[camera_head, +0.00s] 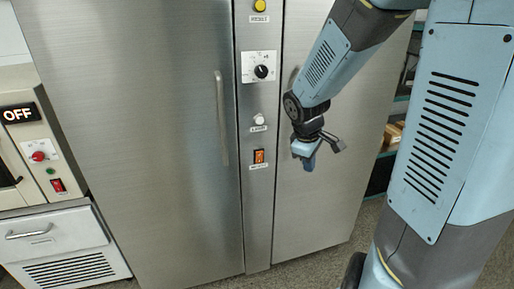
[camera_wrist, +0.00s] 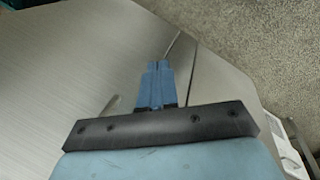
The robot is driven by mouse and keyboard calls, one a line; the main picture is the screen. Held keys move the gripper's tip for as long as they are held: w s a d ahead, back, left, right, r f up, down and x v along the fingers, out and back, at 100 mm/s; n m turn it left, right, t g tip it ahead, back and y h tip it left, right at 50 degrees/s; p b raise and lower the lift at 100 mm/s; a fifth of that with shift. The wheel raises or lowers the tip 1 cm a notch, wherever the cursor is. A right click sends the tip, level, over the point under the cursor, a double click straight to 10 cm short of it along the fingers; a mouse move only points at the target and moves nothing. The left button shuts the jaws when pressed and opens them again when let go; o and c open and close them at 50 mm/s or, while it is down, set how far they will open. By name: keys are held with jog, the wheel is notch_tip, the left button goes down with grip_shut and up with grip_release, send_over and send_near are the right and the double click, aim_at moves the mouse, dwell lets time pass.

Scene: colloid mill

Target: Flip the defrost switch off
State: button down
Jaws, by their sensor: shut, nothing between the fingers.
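The lit orange rocker switch (camera_head: 259,156) sits low on the narrow control strip of the steel cabinet, with a small label (camera_head: 259,167) under it that is too small to read. My gripper (camera_head: 309,163) is in front of the right cabinet door, a little to the right of the switch and apart from it. Its blue fingers (camera_wrist: 158,70) are shut and empty, pointing at the steel surface in the wrist view. The switch does not show in the wrist view.
Above the switch on the strip are a white knob (camera_head: 258,120), a black dial (camera_head: 261,72) and a yellow button (camera_head: 259,6). A long handle (camera_head: 221,118) stands out from the left door. A machine with an OFF display (camera_head: 18,115) and red switch (camera_head: 58,186) is at left.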

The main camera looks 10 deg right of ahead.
aim_at(259, 157)
jog(key=w+a+f+n+y, duration=0.1)
jog(key=w+f+n+y, duration=0.1)
jog(key=w+f+n, duration=0.3)
jog(key=w+a+r+n+t+y, duration=0.2)
jog(key=w+r+n+t+y, duration=0.1)
jog(key=y, duration=0.3)
jog(key=shift+w+a+r+n, duration=0.4)
jog(key=shift+w+r+n, duration=0.15)
jog(key=shift+w, duration=0.35)
jog(key=shift+w+a+f, duration=0.85)
jog(key=shift+w+f, duration=0.35)
jog(key=shift+w, duration=0.15)
jog(key=shift+w+a+f, duration=0.9)
jog(key=shift+w+f, duration=0.25)
jog(key=shift+w, duration=0.25)
jog(key=shift+w+a+f, duration=0.85)
jog(key=shift+w+f, duration=0.35)
jog(key=shift+w, duration=0.15)
